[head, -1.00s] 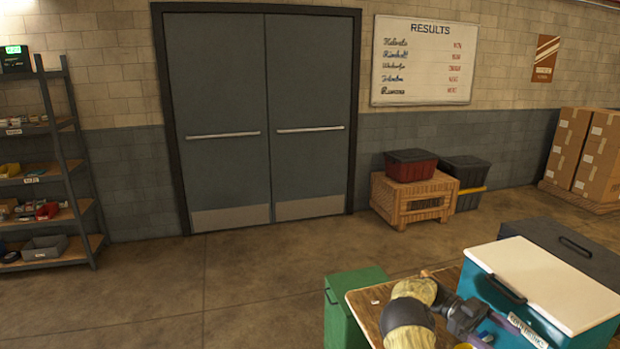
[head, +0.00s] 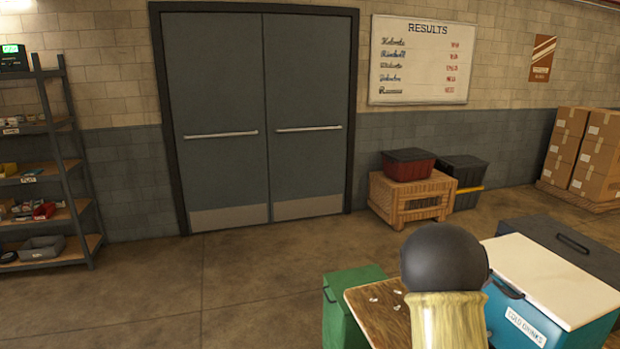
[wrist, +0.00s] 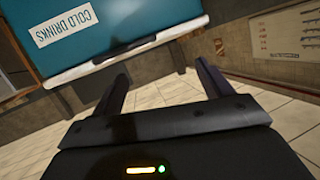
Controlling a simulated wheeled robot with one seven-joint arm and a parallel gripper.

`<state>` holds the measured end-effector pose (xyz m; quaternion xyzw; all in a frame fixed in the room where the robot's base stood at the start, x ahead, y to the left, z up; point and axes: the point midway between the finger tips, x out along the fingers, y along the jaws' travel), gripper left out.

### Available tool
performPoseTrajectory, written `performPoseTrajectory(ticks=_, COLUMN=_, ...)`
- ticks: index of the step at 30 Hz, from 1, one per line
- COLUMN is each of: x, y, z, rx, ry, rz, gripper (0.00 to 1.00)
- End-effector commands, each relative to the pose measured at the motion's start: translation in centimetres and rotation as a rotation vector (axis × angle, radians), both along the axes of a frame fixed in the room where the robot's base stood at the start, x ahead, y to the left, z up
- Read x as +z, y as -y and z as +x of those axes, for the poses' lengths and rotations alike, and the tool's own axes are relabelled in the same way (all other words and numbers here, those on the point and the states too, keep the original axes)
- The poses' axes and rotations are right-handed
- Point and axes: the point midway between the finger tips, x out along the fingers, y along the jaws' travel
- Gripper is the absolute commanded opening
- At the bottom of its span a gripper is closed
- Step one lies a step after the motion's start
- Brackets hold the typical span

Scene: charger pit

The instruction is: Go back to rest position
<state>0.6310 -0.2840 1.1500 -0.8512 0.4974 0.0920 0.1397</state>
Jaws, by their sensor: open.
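My gripper (wrist: 162,92) shows in the wrist view with its two dark fingers spread apart and nothing between them. Beyond the fingers is the teal cooler with its white lid and COLD DRINKS label, tilted in this view. In the head view my arm is raised in front of the wooden table, its dark rounded joint partly covering the cooler's left side. My gripper itself is not visible in the head view.
The teal cooler (head: 540,305) stands at the lower right beside a dark case (head: 560,240). A green box (head: 345,300) stands left of the wooden table (head: 372,308), which has small white bits on it. The floor before the grey double doors (head: 265,120) is clear.

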Motion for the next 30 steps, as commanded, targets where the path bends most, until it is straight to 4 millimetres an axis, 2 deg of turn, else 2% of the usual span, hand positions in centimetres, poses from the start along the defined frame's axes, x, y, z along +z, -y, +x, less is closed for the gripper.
performPoseTrajectory(ticks=1, x=-0.3, y=-2.5, z=0.0, rx=0.101, ry=-0.026, rz=0.050, gripper=0.78)
performPoseTrajectory(ticks=4, x=-1.4, y=-7.6, z=-0.7, rx=0.299, ry=-0.100, rz=0.151, gripper=0.78)
performPoseTrajectory(ticks=8, x=-3.1, y=-14.7, z=-3.8, rx=0.537, ry=-0.236, rz=0.271, gripper=0.78)
performPoseTrajectory(ticks=12, x=-5.0, y=-21.1, z=-9.2, rx=0.746, ry=-0.418, rz=0.369, gripper=0.78)
performPoseTrajectory(ticks=14, x=-5.7, y=-23.2, z=-12.1, rx=0.820, ry=-0.506, rz=0.399, gripper=0.78)
performPoseTrajectory(ticks=15, x=-6.2, y=-24.5, z=-14.2, rx=0.865, ry=-0.567, rz=0.416, gripper=0.78)
performPoseTrajectory(ticks=18, x=-7.4, y=-26.9, z=-19.7, rx=0.958, ry=-0.729, rz=0.445, gripper=0.78)
performPoseTrajectory(ticks=22, x=-8.5, y=-28.2, z=-25.6, rx=1.028, ry=-0.911, rz=0.447, gripper=0.78)
performPoseTrajectory(ticks=25, x=-8.9, y=-28.4, z=-28.0, rx=1.049, ry=-0.989, rz=0.441, gripper=0.78)
performPoseTrajectory(ticks=30, x=-9.0, y=-28.4, z=-28.6, rx=1.052, ry=-1.011, rz=0.440, gripper=0.78)
